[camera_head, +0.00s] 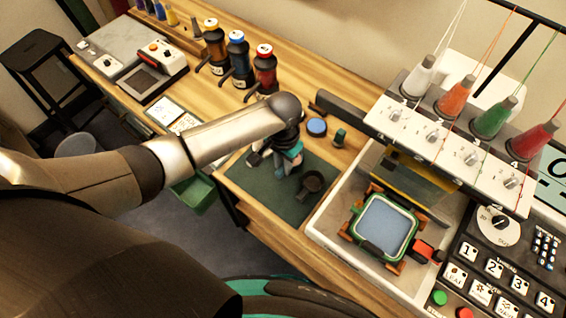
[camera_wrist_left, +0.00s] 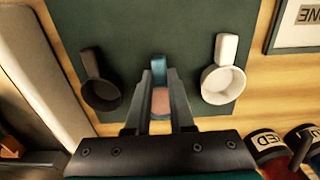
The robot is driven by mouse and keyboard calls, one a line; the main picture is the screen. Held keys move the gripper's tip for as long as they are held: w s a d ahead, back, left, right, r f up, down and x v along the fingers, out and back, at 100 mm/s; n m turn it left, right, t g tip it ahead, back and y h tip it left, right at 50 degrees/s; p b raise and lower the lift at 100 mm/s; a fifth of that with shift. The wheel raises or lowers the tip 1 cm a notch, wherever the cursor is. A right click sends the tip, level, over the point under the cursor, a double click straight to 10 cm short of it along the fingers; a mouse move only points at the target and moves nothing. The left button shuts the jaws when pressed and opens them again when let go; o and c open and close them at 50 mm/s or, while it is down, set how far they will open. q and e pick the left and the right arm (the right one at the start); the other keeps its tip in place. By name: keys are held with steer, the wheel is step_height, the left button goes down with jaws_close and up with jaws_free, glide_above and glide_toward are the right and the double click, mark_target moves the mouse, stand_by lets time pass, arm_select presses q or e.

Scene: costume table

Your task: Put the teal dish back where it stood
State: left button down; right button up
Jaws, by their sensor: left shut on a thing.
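My left gripper (camera_head: 284,160) is low over the dark green mat (camera_head: 240,178). In the left wrist view the left gripper (camera_wrist_left: 159,90) is shut on the teal dish (camera_wrist_left: 158,64). The teal dish also shows at the gripper in the head view (camera_head: 293,149). A pinkish patch shows between the fingers; the dish's bowl is mostly hidden by them. I cannot tell whether the dish touches the mat. A dark dish with a handle (camera_wrist_left: 100,92) lies to its left, a white one (camera_wrist_left: 222,84) to its right. My right gripper is not in view.
The dark dish (camera_head: 311,183) is close to the gripper in the head view. A blue round thing (camera_head: 317,127) and a small green thing (camera_head: 340,138) lie behind the mat. The embroidery machine with a green hoop (camera_head: 384,224) stands right.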

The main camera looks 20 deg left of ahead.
arm_select(q)
steer(key=c, duration=0.8)
jaws_free()
steer(key=shift+f, duration=0.1)
step_height(320, 180, up, 12)
steer(key=p, duration=0.3)
steer(key=shift+d, duration=0.1)
